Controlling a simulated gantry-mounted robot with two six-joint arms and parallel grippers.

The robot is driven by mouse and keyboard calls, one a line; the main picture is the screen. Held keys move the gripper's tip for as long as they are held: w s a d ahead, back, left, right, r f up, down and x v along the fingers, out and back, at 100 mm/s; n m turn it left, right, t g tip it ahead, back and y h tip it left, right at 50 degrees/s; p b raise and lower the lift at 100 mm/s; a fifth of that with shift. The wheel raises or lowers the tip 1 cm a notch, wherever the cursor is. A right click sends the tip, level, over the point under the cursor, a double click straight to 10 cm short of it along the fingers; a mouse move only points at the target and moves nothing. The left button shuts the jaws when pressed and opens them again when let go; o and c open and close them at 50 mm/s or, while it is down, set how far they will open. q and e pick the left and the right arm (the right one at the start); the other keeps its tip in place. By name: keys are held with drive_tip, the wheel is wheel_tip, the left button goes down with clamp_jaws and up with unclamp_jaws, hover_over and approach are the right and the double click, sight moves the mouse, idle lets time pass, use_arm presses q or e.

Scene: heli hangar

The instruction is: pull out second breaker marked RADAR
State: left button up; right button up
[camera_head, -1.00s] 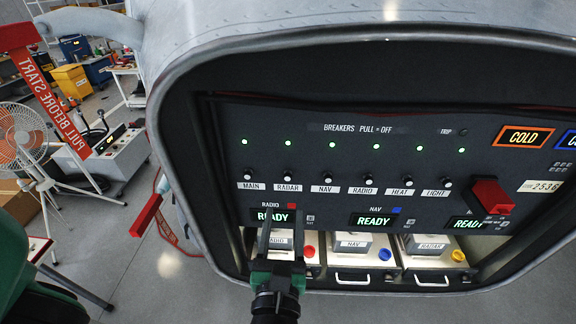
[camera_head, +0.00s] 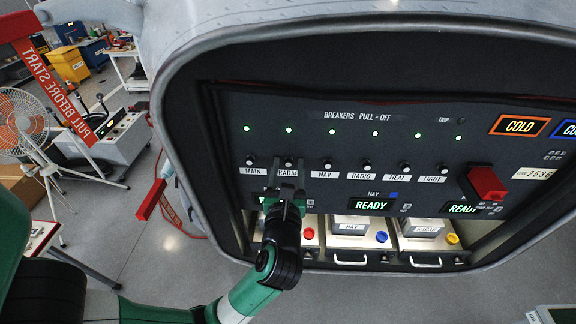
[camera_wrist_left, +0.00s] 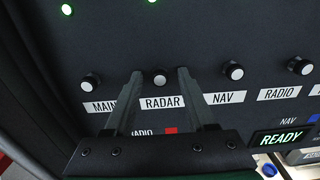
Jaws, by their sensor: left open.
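The RADAR breaker is a small round knob with a pale cap (camera_wrist_left: 160,77), second from the left in the breaker row, above its white RADAR label (camera_wrist_left: 162,103). In the head view the RADAR breaker (camera_head: 288,163) shows at the tips of my left gripper (camera_head: 288,166). In the left wrist view my left gripper (camera_wrist_left: 158,78) is open, its two fingers on either side of the knob with a gap on each side. Whether the fingertips are level with the knob in depth I cannot tell. My right gripper is not in view.
The MAIN breaker (camera_wrist_left: 91,81) and NAV breaker (camera_wrist_left: 233,71) sit close on either side. A red switch cover (camera_head: 487,184) juts out at the right. Below are drawer-like units with handles (camera_head: 351,262). Green lamps (camera_head: 289,130) are lit above the breakers.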

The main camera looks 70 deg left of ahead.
use_arm(q)
clamp_jaws()
idle(1.4)
